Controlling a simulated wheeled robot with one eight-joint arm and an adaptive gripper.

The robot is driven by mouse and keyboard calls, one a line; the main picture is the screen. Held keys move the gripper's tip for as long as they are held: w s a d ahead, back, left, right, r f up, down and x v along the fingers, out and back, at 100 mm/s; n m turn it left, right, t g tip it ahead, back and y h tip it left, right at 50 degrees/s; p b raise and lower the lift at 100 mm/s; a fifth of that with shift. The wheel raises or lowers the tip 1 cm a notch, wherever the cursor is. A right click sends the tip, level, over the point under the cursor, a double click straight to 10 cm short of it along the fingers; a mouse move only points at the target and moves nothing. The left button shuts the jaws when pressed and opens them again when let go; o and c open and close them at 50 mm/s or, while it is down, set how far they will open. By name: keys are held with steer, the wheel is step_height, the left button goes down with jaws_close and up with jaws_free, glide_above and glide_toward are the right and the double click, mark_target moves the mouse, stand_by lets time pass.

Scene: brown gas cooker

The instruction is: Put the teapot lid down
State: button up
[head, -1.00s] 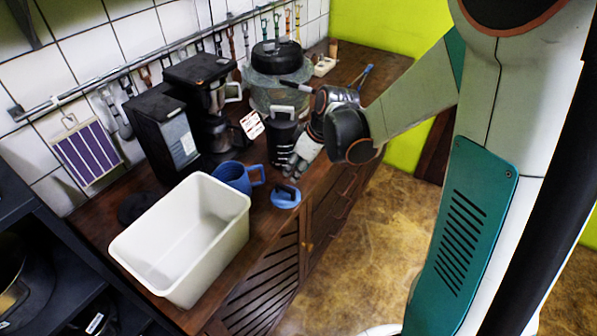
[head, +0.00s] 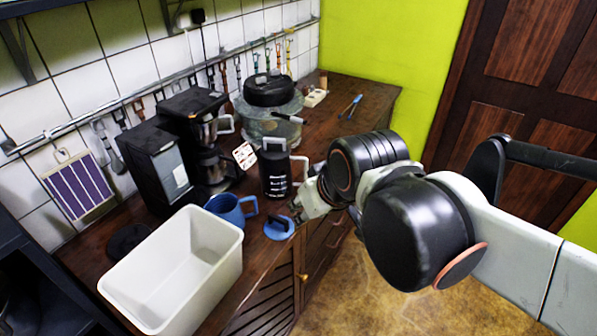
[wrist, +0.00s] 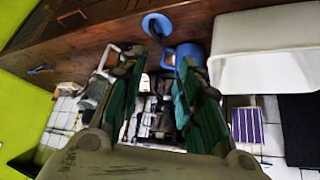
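The blue teapot lid (head: 279,228) lies on the front edge of the wooden counter, right of the blue mug (head: 230,208). The lid also shows in the wrist view (wrist: 157,24), beyond my fingertips, with a small dark part on it. My gripper (head: 299,207) is close beside the lid on its right in the head view. In the wrist view my gripper (wrist: 160,58) has its two green fingers spread apart with nothing held between them. The exact gap between fingertips and lid is hard to judge.
A white bin (head: 180,270) stands on the counter's near end. A black canister with a handle (head: 275,170), a coffee maker (head: 205,135) and a big pot (head: 270,105) stand behind. The counter's front edge drops to the floor beside the lid.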

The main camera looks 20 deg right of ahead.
steer(key=shift+s+r+m+t, duration=0.1)
steer(key=shift+s+m+t, duration=0.25)
steer(key=shift+s, duration=0.9)
step_height(320, 180, down, 7)
steer(key=b, duration=0.6)
steer(key=shift+r+b, duration=0.2)
steer(key=shift+b, duration=0.15)
